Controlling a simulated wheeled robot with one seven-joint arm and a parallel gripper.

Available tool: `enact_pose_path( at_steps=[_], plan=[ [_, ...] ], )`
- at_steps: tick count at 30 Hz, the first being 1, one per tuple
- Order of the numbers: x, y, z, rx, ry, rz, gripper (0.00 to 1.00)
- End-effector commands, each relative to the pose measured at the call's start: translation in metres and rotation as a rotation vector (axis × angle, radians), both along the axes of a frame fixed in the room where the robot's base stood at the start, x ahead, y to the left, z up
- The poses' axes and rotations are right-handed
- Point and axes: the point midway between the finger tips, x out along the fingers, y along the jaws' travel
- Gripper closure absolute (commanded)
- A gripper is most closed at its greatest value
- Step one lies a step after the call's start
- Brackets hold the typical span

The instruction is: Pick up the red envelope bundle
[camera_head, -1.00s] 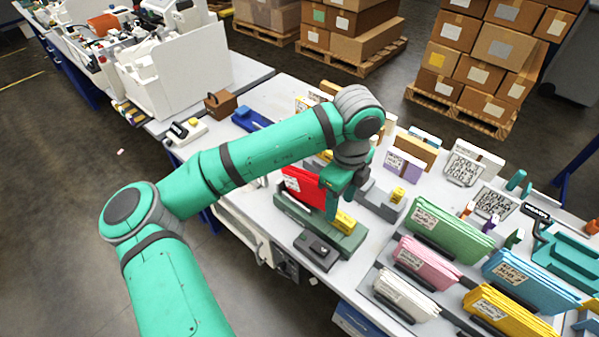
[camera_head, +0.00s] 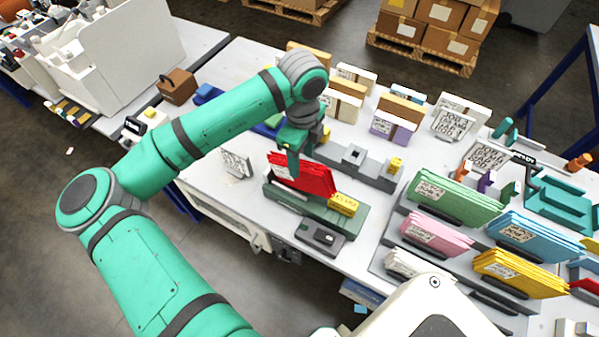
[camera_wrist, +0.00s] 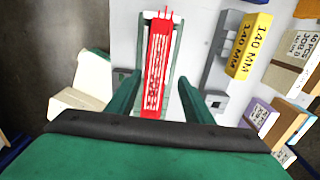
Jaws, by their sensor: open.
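The red envelope bundle (camera_head: 315,182) stands on edge in a long green holder (camera_head: 318,221) on the white table. My gripper (camera_head: 290,165) is at the bundle's upper left part in the head view, pointing down. In the wrist view the bundle (camera_wrist: 159,50) runs up the middle of the picture. The open fingers of my gripper (camera_wrist: 158,82) lie on either side of it, with a gap on each side. I cannot tell how far down along the bundle the fingertips reach. A yellow block (camera_head: 343,204) sits at the holder's right end.
Green (camera_head: 455,205), pink (camera_head: 435,236), blue (camera_head: 540,237) and yellow (camera_head: 515,273) bundles stand to the right. A grey fixture (camera_head: 355,160) is behind the holder, and a dark grey device (camera_head: 320,239) is in front. A small labelled card (camera_head: 236,163) stands to the left.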

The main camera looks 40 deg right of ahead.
Motion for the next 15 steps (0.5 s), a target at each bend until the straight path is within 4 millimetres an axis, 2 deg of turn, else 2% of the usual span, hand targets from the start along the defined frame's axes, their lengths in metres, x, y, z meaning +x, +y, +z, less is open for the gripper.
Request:
enact_pose_path(
  at_steps=[7,15],
  plan=[
    [-0.002,0.002,-0.016,0.000,0.000,-0.001,0.53],
    [-0.004,0.010,-0.052,0.000,0.001,0.008,0.53]
  ],
)
